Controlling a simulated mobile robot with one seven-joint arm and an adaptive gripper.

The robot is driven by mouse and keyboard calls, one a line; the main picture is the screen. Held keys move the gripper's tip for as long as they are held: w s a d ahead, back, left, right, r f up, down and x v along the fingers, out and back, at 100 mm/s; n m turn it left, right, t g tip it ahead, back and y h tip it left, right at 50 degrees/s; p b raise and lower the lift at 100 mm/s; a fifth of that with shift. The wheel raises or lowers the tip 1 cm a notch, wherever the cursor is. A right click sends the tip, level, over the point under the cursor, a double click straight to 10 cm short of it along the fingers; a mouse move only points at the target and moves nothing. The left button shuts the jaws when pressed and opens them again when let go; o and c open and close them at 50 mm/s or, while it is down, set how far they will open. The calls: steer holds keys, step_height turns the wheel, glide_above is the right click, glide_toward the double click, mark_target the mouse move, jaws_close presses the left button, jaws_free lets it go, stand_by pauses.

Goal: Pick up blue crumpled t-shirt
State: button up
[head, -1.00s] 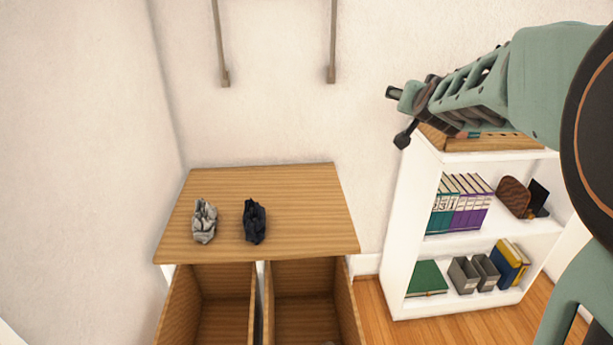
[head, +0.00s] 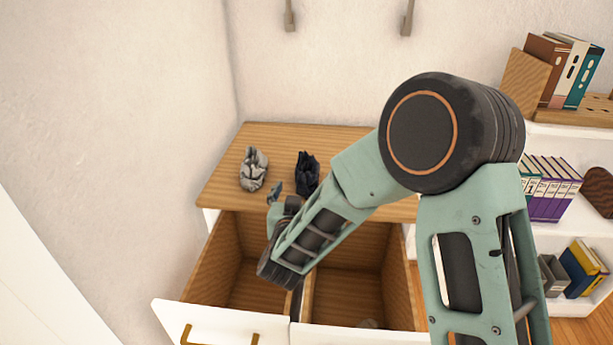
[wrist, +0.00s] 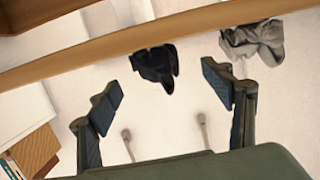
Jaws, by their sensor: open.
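The dark navy crumpled cloth (head: 307,172), the bluest one here, lies on the wooden top of the cabinet. In the wrist view, the navy cloth (wrist: 155,66) shows between and beyond my fingers. A grey crumpled cloth (head: 253,168) lies to its left in the head view; it also shows in the wrist view (wrist: 253,40), at the upper right. My gripper (head: 279,196) is open and empty near the front edge of the top, just in front of the cloths. Its two fingers (wrist: 162,92) stand apart, touching neither cloth. My arm partly hides the gripper in the head view.
The cabinet top (head: 235,145) has bare wood around the cloths. Below it, two open drawers (head: 222,328) stick out under my arm. A white shelf (head: 565,130) with books and boxes stands at the right. Walls close off the back and left.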

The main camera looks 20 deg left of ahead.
steer(key=x, duration=0.3)
steer(key=shift+w, duration=0.25)
steer(key=shift+b+x, duration=0.9)
steer(key=shift+x, duration=1.85)
steer(key=shift+d+r, duration=0.15)
steer(key=shift+d, duration=0.05)
steer(key=shift+c, duration=0.5)
steer(key=c, duration=1.3)
